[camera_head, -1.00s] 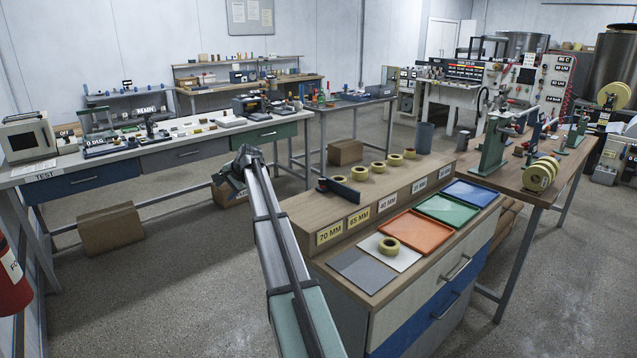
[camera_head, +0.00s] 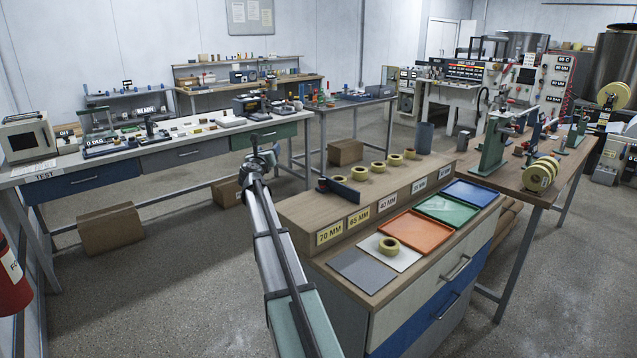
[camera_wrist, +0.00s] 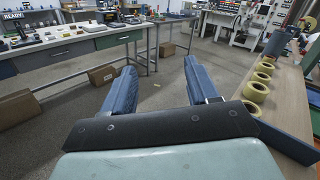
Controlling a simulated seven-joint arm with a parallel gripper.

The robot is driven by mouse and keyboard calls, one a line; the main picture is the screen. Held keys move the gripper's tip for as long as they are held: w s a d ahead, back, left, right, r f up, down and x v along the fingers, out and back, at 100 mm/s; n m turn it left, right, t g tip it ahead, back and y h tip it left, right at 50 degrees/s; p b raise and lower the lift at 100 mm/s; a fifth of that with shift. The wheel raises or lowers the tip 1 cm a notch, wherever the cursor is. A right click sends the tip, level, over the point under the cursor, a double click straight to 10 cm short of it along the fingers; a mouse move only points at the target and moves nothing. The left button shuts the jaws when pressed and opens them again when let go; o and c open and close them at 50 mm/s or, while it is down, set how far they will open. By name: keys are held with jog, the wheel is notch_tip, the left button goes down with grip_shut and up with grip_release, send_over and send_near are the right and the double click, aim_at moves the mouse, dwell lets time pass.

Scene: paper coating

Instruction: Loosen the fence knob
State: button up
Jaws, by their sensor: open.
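A dark fence plate (camera_head: 345,193) stands on the wooden step of the near cabinet, at its left end. A small dark knob-like part (camera_head: 323,184) shows at the plate's left end; its detail is too small to tell. In the wrist view the dark fence plate (camera_wrist: 288,142) is at the lower right, partly hidden behind my gripper's body. My gripper (camera_head: 265,150) is in the air to the left of the fence, apart from it. In the wrist view my gripper (camera_wrist: 159,68) has its two blue fingers spread wide with nothing between them.
Several yellow tape rolls (camera_head: 378,167) stand in a row on the step (camera_head: 295,207) beyond the fence. One roll (camera_head: 389,245) lies on a white sheet in front. Coloured trays (camera_head: 415,234) lie to the right. Open floor (camera_head: 200,260) is on the left.

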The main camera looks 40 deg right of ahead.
jog(key=s+d+f+m+g, duration=0.3)
jog(key=s+f+m+g, duration=0.3)
jog(key=g, duration=0.1)
jog(key=m+g, duration=0.3)
send_near(320, 181)
jog(key=x, duration=0.9)
jog(key=shift+w+d+f, duration=0.1)
jog(key=c, duration=1)
jog(key=shift+s+t+y, duration=0.2)
jog(key=shift+t+y, duration=0.1)
jog(key=shift+c, duration=0.2)
jog(key=shift+w+n+t, duration=0.1)
jog(key=shift+n+t, duration=0.4)
jog(key=o, duration=1)
